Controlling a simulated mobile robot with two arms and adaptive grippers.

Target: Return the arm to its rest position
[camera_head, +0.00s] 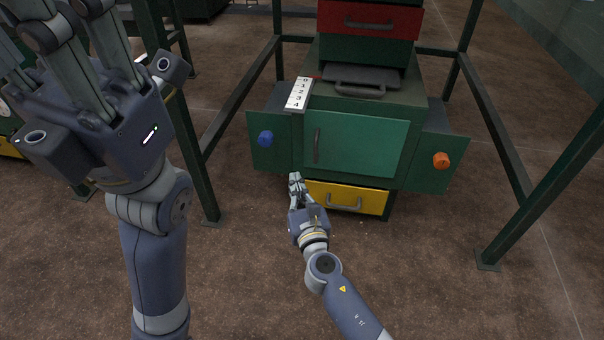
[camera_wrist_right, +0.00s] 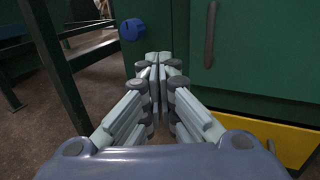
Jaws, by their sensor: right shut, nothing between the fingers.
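My right gripper (camera_head: 296,180) is low in front of the green cabinet (camera_head: 356,143), near the left end of its yellow drawer (camera_head: 347,198). In the right wrist view its fingers (camera_wrist_right: 158,62) are closed together with nothing between them. They point toward the cabinet front; I cannot tell whether they touch it. My right arm comes in from the bottom of the head view. My left gripper (camera_head: 75,25) is raised large at the upper left, its fingers pointing up. Its fingertips are cut off by the top edge, so its opening is unclear.
A blue knob (camera_head: 265,138) and an orange knob (camera_head: 441,160) sit on the cabinet's side panels. A white numbered strip (camera_head: 298,94) lies on the upper left. A red drawer (camera_head: 369,20) is above. Dark green frame posts (camera_head: 190,120) stand around. The brown floor in front is clear.

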